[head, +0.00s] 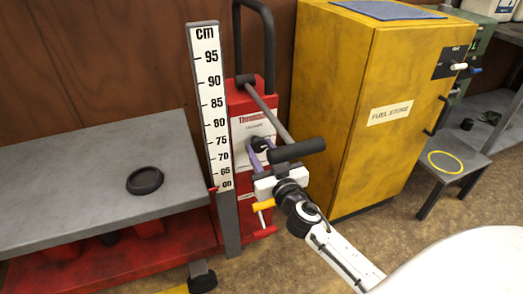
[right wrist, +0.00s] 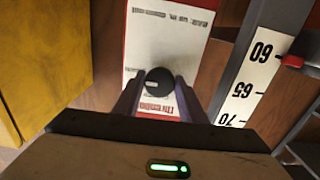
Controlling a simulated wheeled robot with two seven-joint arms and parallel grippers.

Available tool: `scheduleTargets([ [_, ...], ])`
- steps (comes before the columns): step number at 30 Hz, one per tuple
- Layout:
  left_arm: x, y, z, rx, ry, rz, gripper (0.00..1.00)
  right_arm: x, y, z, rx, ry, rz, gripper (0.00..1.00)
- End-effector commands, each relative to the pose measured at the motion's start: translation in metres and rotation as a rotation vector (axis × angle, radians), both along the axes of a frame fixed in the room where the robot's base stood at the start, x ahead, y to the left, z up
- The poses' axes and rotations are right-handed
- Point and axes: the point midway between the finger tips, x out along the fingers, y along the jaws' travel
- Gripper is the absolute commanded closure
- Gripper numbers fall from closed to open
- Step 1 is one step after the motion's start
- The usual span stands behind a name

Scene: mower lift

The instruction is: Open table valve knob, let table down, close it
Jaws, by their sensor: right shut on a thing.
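The black round valve knob (head: 258,143) sits on the white label of the red lift column (head: 236,112). It also shows in the right wrist view (right wrist: 159,81), between two purple fingers. My right gripper (head: 257,152) is shut on the knob. The grey lift table (head: 75,180) is at the left. Its red pointer (head: 213,189) stands near the 60 mark, at the low end of the white cm scale (head: 209,105). The pointer also shows in the right wrist view (right wrist: 292,61). My left gripper is not in view.
A black round dish (head: 145,180) lies on the table. A grey lever with a black grip (head: 298,150) slants down from the column, close to my right gripper. A yellow fuel cabinet (head: 345,110) stands to the right. A grey bench with a yellow ring (head: 445,162) is beyond it.

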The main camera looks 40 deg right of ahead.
Motion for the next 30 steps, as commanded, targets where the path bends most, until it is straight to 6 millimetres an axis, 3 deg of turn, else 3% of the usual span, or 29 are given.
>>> scheduleTargets([
  [8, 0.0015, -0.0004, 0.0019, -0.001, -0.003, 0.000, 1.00, -0.0003, -0.0001, 0.0000, -0.137, 0.033, -0.001, 0.85],
  [30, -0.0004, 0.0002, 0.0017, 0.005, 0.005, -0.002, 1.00, -0.0004, -0.0017, 0.0022, -0.812, 0.194, -0.001, 0.85],
])
